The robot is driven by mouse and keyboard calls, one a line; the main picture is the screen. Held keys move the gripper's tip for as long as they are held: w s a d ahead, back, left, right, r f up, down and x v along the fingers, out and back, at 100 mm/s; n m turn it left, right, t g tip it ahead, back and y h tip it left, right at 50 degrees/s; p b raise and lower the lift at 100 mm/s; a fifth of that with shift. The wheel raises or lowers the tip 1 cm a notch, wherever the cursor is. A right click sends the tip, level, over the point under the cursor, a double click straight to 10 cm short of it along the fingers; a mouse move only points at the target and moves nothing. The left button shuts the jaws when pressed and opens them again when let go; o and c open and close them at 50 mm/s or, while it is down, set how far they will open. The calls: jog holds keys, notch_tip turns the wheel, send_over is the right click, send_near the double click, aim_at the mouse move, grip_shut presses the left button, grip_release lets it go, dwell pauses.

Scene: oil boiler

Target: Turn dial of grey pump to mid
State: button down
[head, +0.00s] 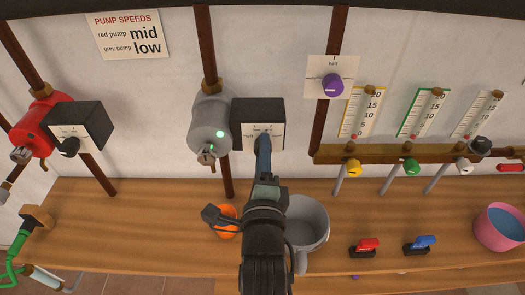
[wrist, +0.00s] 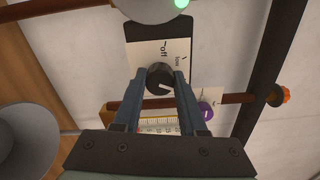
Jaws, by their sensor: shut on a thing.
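The grey pump (head: 209,125) is mounted on a brown vertical pipe on the wall, with a green light lit. Its dark control box (head: 258,112) with a white label plate is on its right side. My gripper (head: 264,145) reaches up to this plate. In the wrist view, the black dial (wrist: 160,76) sits between the fingertips of my gripper (wrist: 160,80), which are shut on it. An "off" mark shows on the plate close to the dial. The dial is hidden behind my gripper in the head view. I cannot tell its exact setting.
A wall sign (head: 128,34) reads red pump mid, grey pump low. The red pump (head: 42,125) with its own dial (head: 70,147) is at left. A purple knob (head: 333,86) is at right. A grey bucket (head: 306,225) and orange cup (head: 227,219) stand on the shelf below.

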jog(key=shift+c, duration=2.3)
grip_release()
jog(key=s+b, duration=0.3)
jog(key=s, duration=1)
